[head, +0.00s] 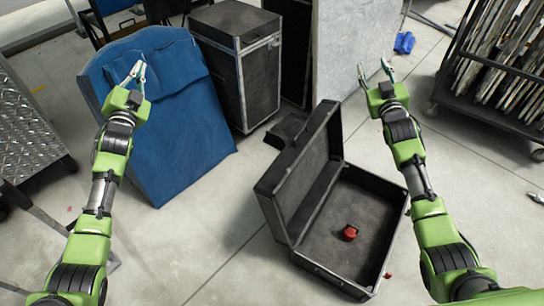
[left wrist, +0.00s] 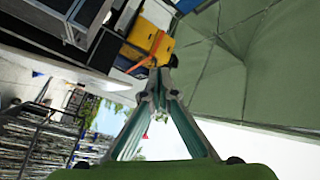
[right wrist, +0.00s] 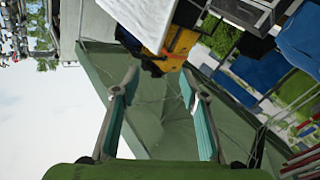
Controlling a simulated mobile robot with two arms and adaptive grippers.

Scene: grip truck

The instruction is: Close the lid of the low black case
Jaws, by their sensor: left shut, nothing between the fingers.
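The low black case (head: 372,186) stands open on the floor in the middle right of the head view. Its lid (head: 298,172) stands up along the left side, its hollow facing right. A small red object (head: 349,233) lies inside the case. My left gripper (head: 138,74) is raised at the left, far from the case, over the blue padded panel; in the left wrist view (left wrist: 160,76) its fingers meet, shut and empty. My right gripper (head: 381,70) is raised beyond the case at its right, apart from the lid; in the right wrist view (right wrist: 158,82) its fingers are spread and empty.
A blue padded panel (head: 178,120) leans at the left, near a tall black case (head: 235,65). A grey board (head: 350,40) stands behind the low case. A wheeled rack (head: 490,110) is at the right. The floor left of the lid is mostly clear.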

